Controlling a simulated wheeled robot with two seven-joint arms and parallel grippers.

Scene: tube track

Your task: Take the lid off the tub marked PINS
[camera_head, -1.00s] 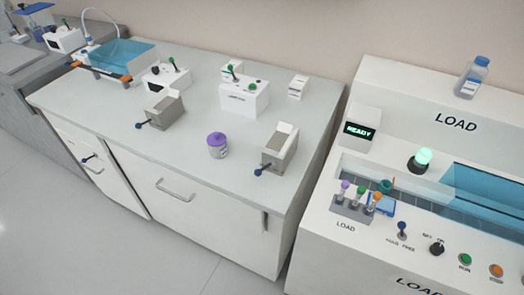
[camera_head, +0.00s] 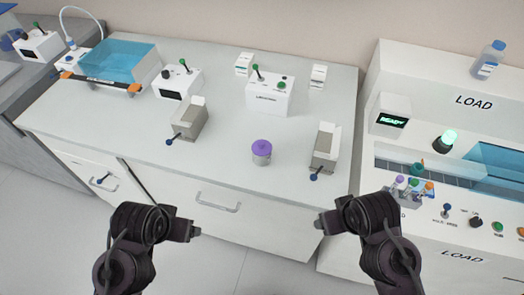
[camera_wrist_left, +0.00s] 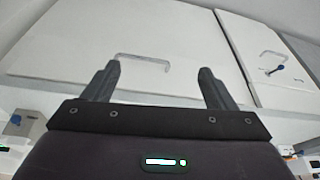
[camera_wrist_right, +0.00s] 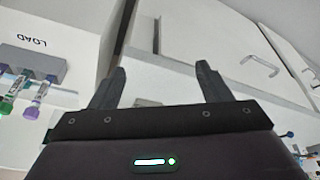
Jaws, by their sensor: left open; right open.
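A small tub (camera_head: 261,158) with a pale body and a purple lid (camera_head: 262,147) stands upright on the grey counter in the head view. The lid sits on it. Any marking on the tub is too small to read. My left gripper (camera_head: 196,231) is in front of the counter, left of the tub, open and empty. My right gripper (camera_head: 322,223) is in front of the counter, right of the tub, open and empty. The left wrist view shows its spread fingers (camera_wrist_left: 156,85) facing the cabinet front. The right wrist view shows its spread fingers (camera_wrist_right: 160,85) likewise.
Grey holders with blue-tipped levers stand left (camera_head: 190,118) and right (camera_head: 325,147) of the tub. A white box with a green-topped lever (camera_head: 270,97) is behind it. The LOAD machine (camera_head: 440,215) with a tube rack is at right. The counter around the tub is clear.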

